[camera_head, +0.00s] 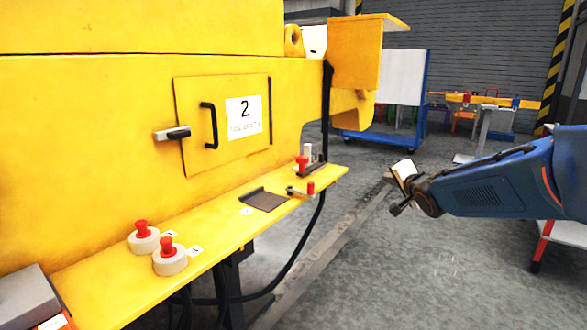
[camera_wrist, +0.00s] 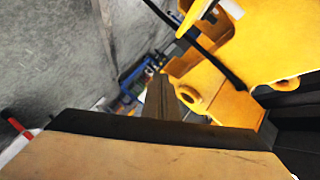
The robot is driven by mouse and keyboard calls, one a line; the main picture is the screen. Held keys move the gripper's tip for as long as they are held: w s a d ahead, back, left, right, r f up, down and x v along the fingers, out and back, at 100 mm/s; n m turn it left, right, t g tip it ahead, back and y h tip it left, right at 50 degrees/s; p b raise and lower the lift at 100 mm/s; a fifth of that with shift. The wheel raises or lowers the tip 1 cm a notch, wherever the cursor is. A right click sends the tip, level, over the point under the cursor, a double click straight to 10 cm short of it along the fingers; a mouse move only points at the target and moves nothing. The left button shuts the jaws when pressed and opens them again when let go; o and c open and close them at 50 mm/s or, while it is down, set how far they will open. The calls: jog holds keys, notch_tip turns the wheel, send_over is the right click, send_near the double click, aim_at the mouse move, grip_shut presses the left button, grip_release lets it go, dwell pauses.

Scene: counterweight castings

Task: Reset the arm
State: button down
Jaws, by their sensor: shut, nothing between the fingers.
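My gripper (camera_head: 398,209) is at the end of my blue arm, which reaches in from the right in the head view. It is small there, in free air to the right of the yellow machine's ledge and above the floor. It is shut with nothing in it and touches nothing that I can see. In the wrist view, a tan surface with a black edge fills the bottom, and a dark tapered piece stands in the middle.
The yellow machine (camera_head: 60,130) has a door marked 2 (camera_head: 195,150) and a ledge (camera_head: 110,290). Red-knobbed round weights (camera_head: 170,262) and a dark plate (camera_head: 264,200) sit on the ledge. A blue-framed white cart (camera_head: 402,78) stands behind. Grey floor between is open.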

jog(key=s+f+n+g, duration=0.3)
jog(key=s+f, duration=0.1)
jog(key=s, duration=1)
jog(key=s+a+f+n+g, duration=0.1)
jog(key=s+f+n+g, duration=0.2)
jog(key=s, duration=1.1)
jog(key=s+f+n+g+h, duration=0.1)
jog(key=s+f+n+g, duration=0.3)
jog(key=s, duration=1.1)
notch_tip(320, 180, down, 3)
jog(key=shift+a+f+n, duration=0.2)
jog(key=shift+a+n, duration=0.15)
jog(key=shift+n, duration=0.25)
